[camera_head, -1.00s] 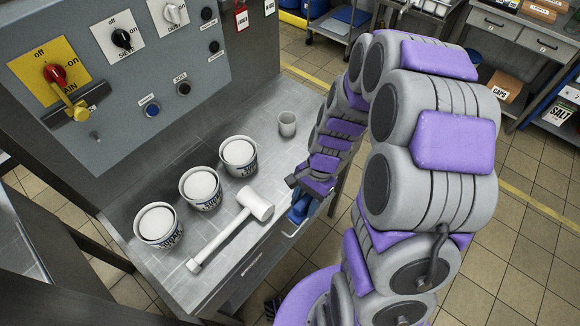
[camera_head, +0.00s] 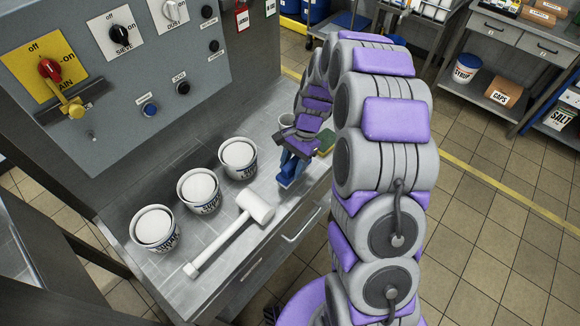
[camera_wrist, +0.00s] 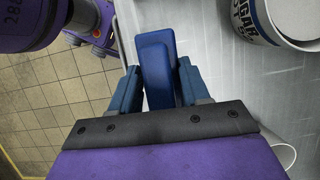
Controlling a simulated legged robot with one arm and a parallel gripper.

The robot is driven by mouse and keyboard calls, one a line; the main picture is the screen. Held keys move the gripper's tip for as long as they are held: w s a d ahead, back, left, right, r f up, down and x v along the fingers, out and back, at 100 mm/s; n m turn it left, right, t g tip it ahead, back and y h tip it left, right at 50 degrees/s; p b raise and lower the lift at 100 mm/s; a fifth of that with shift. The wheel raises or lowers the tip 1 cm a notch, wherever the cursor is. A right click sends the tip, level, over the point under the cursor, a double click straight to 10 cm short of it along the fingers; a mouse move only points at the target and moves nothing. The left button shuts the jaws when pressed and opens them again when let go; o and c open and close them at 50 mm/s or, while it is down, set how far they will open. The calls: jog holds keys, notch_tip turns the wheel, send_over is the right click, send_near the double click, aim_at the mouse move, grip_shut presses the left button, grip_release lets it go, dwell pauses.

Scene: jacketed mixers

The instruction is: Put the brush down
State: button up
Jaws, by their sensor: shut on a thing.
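The blue brush (camera_wrist: 156,60) is between the blue fingers of my gripper (camera_wrist: 160,80) in the wrist view, its flat blue block reaching past the fingertips. In the head view the brush (camera_head: 290,170) is a small blue shape below my gripper (camera_head: 294,152), over the right front part of the grey counter (camera_head: 225,268). My gripper is shut on it. I cannot tell whether the brush touches the counter. Its underside is hidden.
A white mallet (camera_head: 230,235) lies left of my gripper. Three labelled tubs (camera_head: 155,229) stand behind it. A pale cup (camera_head: 286,120) and a green-yellow sponge (camera_head: 326,143) are close behind my gripper. A drawer handle (camera_head: 302,226) juts from the counter front.

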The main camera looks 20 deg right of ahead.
jog(key=shift+w+d, duration=0.5)
jog(key=shift+w, duration=0.4)
jog(key=f, duration=0.3)
jog(key=shift+w+a+f+b, duration=0.1)
jog(key=shift+w+a+b, duration=0.15)
jog(key=shift+a+b, duration=0.1)
jog(key=o, duration=0.8)
jog(key=shift+c, duration=0.2)
jog(key=o, duration=0.4)
jog(key=shift+d, duration=0.15)
jog(key=shift+o, duration=0.2)
jog(key=shift+f, duration=0.15)
